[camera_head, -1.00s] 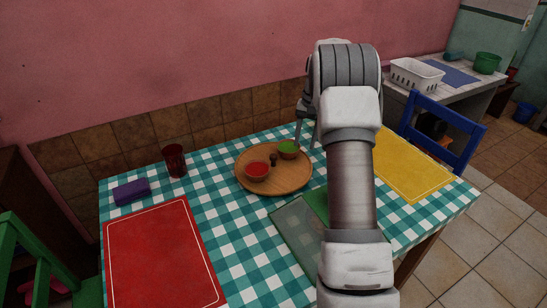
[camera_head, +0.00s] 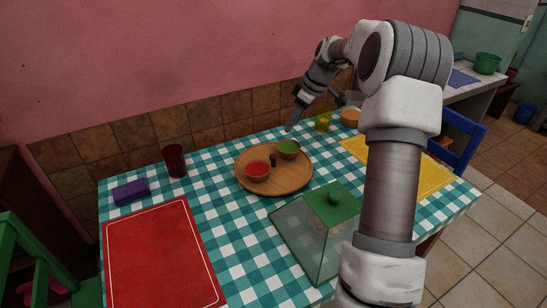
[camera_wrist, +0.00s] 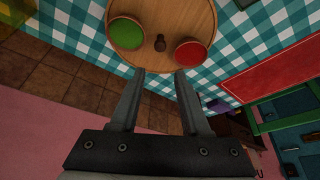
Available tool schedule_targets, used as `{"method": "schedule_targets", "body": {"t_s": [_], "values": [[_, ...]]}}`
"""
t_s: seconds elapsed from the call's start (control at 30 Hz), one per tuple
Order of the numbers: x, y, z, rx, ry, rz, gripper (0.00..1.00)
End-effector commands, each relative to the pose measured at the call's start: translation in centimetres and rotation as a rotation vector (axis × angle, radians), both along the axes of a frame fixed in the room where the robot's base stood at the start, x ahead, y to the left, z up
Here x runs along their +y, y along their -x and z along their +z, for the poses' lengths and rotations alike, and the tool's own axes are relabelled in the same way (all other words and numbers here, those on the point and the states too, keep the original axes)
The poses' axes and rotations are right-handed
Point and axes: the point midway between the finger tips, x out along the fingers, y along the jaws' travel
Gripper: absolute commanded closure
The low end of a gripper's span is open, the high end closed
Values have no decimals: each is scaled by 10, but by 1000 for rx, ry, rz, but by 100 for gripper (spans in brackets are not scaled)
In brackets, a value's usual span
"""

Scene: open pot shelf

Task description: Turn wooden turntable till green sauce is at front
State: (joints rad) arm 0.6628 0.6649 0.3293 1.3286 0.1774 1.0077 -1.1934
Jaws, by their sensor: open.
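The round wooden turntable (camera_head: 270,188) sits on the checked tablecloth, and it also shows at the top of the wrist view (camera_wrist: 164,12). On it are a bowl of green sauce (camera_head: 288,147) at the back right and a bowl of red sauce (camera_head: 257,168) toward the left. A small dark knob (camera_head: 273,158) stands between them. In the wrist view the green sauce (camera_wrist: 126,33) is left of the knob (camera_wrist: 160,43) and the red sauce (camera_wrist: 190,53) is right. My gripper (camera_wrist: 159,75) is open and empty, above the turntable's back edge by the wall.
A clear box with a green lid (camera_head: 332,203) stands in front of the turntable at right. A dark red cup (camera_head: 174,160) and purple block (camera_head: 131,192) are at left, above a red mat (camera_head: 160,255). A yellow cup (camera_head: 322,121) stands behind right, near a yellow mat (camera_head: 405,170).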

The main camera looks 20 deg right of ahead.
Motion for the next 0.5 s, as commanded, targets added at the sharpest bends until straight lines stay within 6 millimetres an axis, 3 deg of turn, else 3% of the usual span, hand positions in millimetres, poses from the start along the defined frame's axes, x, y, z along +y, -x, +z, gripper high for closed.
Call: {"method": "schedule_targets", "body": {"t_s": [0.17,0.5], "values": [[4,-4,-13,-4,2,15,54],[22,-24,-78,-1,1,13,54]]}}
